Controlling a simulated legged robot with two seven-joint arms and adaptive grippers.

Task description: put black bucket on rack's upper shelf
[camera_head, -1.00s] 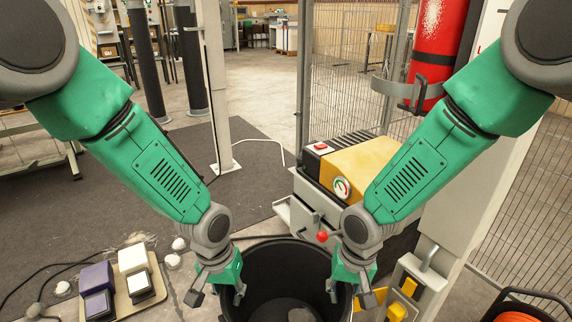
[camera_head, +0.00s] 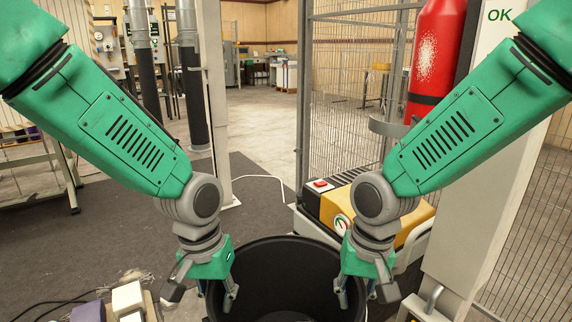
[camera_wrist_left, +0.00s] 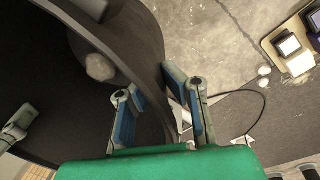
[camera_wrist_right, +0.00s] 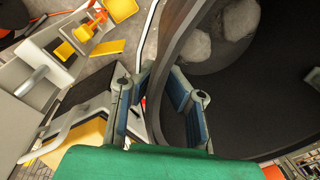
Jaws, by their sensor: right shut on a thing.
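The black bucket (camera_head: 285,270) is at the bottom middle of the head view, open side up and about level, with its lower part out of frame. My left gripper (camera_head: 216,289) is shut on its left rim, one finger inside and one outside. My right gripper (camera_head: 356,290) is shut on its right rim in the same way. The left wrist view shows the bucket wall (camera_wrist_left: 135,55) between the left fingers and a pale lump inside. The right wrist view shows the wall (camera_wrist_right: 170,50) between the right fingers and pale lumps inside. I cannot make out the rack for certain.
A grey metal frame with shelves (camera_head: 40,180) stands at the left. A yellow and grey machine (camera_head: 405,220) is just behind the bucket on the right, beside a pale post (camera_head: 475,210). Small blocks (camera_head: 127,299) lie at the lower left. Dark matting (camera_head: 120,235) is open at the left.

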